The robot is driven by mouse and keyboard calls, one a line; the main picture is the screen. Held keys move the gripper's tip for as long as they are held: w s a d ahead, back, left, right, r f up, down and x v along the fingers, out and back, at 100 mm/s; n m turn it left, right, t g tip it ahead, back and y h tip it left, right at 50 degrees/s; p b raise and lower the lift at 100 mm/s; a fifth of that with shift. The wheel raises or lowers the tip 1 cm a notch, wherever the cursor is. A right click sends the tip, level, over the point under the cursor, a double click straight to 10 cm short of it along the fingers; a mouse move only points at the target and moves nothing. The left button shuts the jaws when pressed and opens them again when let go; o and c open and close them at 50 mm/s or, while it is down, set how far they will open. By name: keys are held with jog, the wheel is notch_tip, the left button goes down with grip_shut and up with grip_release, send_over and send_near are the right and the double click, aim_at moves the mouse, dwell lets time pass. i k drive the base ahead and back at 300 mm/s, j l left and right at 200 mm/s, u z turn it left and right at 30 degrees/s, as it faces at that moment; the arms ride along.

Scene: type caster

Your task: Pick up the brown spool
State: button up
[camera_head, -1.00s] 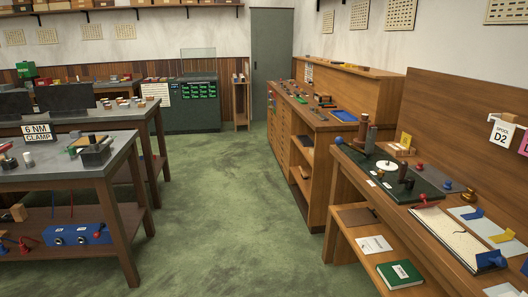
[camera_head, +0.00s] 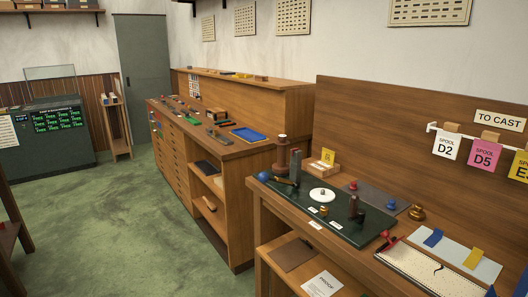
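A tall brown cylinder with a wider base (camera_head: 282,155) stands upright at the far left corner of the right-hand workbench, and it looks spool-like. A shorter brown upright piece (camera_head: 353,206) stands on the dark green plate further right. I cannot tell which of these is the brown spool. My gripper is not in view.
The dark green plate (camera_head: 322,219) also carries a white disc (camera_head: 322,195) and small knobs. A cream tray (camera_head: 432,272) and blue and yellow pieces lie to the right. A long wooden cabinet (camera_head: 205,165) stands beyond. The green floor (camera_head: 130,230) at left is clear.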

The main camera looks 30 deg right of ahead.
aim_at(282, 167)
jog(key=i+z, duration=0.15)
jog(key=i, duration=0.45)
jog(key=i+j+z, duration=0.15)
jog(key=i, duration=0.45)
jog(key=i+j+z, duration=0.2)
jog(key=i+z, duration=0.3)
jog(key=i+j+z, duration=0.95)
jog(key=i+z, duration=0.1)
jog(key=i, duration=0.3)
